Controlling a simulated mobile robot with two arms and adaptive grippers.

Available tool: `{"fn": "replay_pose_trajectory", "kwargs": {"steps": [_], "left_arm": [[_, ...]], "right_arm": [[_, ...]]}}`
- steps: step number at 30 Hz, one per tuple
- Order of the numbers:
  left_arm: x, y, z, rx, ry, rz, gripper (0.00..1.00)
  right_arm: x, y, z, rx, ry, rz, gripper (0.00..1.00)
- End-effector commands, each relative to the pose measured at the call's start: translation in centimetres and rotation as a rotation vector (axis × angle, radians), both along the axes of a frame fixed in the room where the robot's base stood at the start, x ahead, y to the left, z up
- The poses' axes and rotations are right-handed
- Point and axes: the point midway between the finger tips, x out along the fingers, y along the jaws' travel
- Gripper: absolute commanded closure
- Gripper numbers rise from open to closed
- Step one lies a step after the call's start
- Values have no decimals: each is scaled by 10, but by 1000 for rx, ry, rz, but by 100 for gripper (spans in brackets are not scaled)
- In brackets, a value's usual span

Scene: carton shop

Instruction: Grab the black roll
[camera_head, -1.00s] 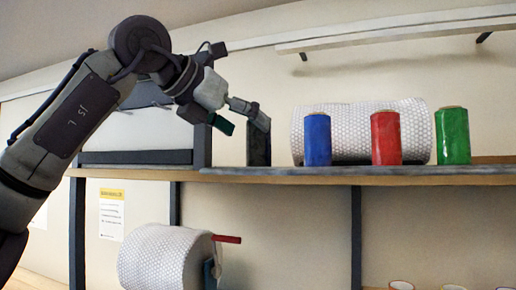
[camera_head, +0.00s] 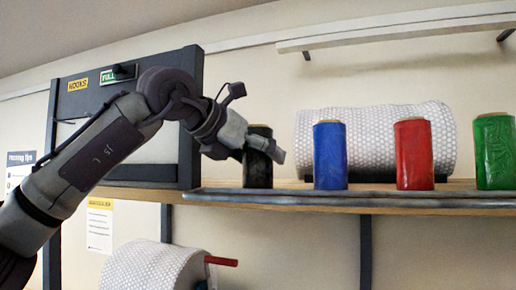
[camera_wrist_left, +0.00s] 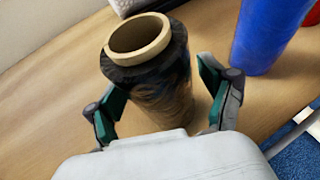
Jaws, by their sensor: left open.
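The black roll (camera_head: 258,172) stands upright on the shelf at the left end of a row of coloured rolls, partly hidden by my left gripper (camera_head: 265,147) in the head view. In the left wrist view the black roll (camera_wrist_left: 150,65) shows its tan cardboard core on top. My left gripper (camera_wrist_left: 160,108) is open, with one green-padded finger on each side of the roll's lower part. My right gripper is not in view.
A blue roll (camera_head: 330,155), a red roll (camera_head: 413,155) and a green roll (camera_head: 494,152) stand to the right on the shelf (camera_head: 370,203). A large bubble-wrap roll (camera_head: 375,135) lies behind them. A dark-framed board (camera_head: 190,90) stands at left.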

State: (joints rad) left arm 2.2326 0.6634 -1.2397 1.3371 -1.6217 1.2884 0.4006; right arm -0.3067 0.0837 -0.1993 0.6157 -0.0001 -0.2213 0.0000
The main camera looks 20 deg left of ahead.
Motion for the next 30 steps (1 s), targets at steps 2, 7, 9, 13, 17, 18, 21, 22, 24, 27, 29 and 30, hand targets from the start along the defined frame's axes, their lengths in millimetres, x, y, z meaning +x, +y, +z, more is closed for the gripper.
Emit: {"fn": "replay_pose_trajectory", "kwargs": {"steps": [2, 7, 9, 13, 17, 18, 21, 22, 24, 27, 29, 30], "left_arm": [[10, -4, -1, 1, 2, 0, 18], [21, -9, -8, -2, 1, 1, 18], [21, -9, -9, -2, 0, 0, 18], [21, -9, -9, -1, -1, 0, 18], [21, -9, -9, -1, -1, 0, 40], [21, -9, -9, -1, -1, 0, 47], [21, -9, -9, -1, -1, 0, 63], [21, -9, -9, -1, -1, 0, 68], [21, -9, -9, -1, -1, 0, 80], [21, -9, -8, -2, -2, 0, 89], [21, -9, -8, -2, -2, 0, 96], [21, -9, -8, -2, -2, 0, 100]], "right_arm": [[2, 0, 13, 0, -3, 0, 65], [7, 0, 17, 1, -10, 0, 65], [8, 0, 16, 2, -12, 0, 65], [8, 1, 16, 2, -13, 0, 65], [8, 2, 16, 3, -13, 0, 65], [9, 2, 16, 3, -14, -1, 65], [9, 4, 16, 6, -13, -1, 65], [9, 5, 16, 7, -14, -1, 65], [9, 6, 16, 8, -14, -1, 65], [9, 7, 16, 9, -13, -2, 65], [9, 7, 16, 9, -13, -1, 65], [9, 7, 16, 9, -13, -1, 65]]}}
